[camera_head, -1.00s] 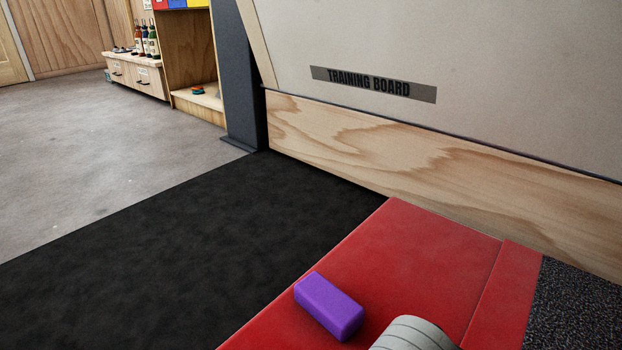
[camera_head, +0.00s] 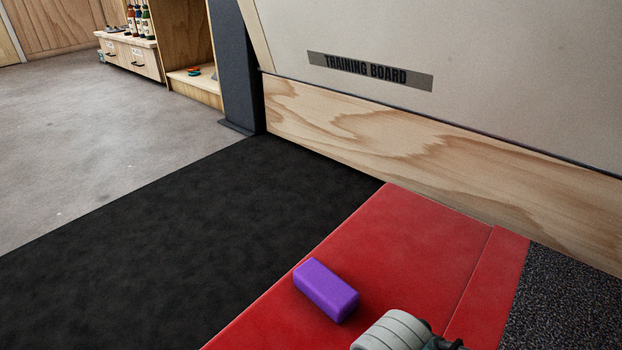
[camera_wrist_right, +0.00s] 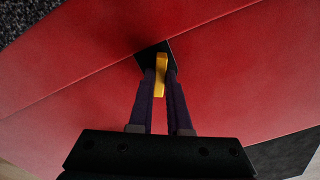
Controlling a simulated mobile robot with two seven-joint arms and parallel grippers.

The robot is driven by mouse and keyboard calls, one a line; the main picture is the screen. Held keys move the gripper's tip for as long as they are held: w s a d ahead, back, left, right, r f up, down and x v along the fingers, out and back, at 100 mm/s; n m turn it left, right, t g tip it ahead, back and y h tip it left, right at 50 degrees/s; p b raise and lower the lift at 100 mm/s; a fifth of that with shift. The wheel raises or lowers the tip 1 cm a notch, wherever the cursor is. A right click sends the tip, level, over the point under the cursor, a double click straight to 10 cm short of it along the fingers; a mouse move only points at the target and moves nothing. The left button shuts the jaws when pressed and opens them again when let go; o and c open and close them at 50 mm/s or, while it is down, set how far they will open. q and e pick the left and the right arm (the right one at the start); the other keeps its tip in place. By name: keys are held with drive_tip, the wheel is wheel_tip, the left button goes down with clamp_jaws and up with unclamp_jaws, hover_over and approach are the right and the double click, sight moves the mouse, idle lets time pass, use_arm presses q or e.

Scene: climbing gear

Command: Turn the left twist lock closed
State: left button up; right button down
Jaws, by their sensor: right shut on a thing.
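In the right wrist view, the two dark fingers of my right gripper (camera_wrist_right: 160,84) are shut on a narrow yellow tab (camera_wrist_right: 161,66). The tab stands over a small black plate (camera_wrist_right: 147,52) on a red padded surface. It looks like the lever of a twist lock, but the fingers hide much of it, and I cannot tell its turn angle or whether it is the left one. No twist lock can be made out in the head view. My left gripper is not in view.
A purple block (camera_head: 326,291) lies on the red mat (camera_head: 400,235) in the head view. Black flooring (camera_head: 150,245) is clear to its left. The wooden base of the training board (camera_head: 430,155) runs behind. A shelf unit (camera_head: 192,45) stands far left.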

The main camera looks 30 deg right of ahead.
drive_tip(key=m, duration=0.3)
drive_tip(key=shift+p, duration=0.4)
drive_tip(key=m, duration=0.2)
drive_tip(key=shift+m, duration=0.3)
drive_tip(key=m+p, duration=0.1)
drive_tip(key=m, duration=0.3)
drive_tip(key=shift+m, duration=1.3)
drive_tip(key=shift+f, duration=0.1)
drive_tip(key=c, duration=0.9)
unclamp_jaws()
drive_tip(key=shift+o, duration=0.2)
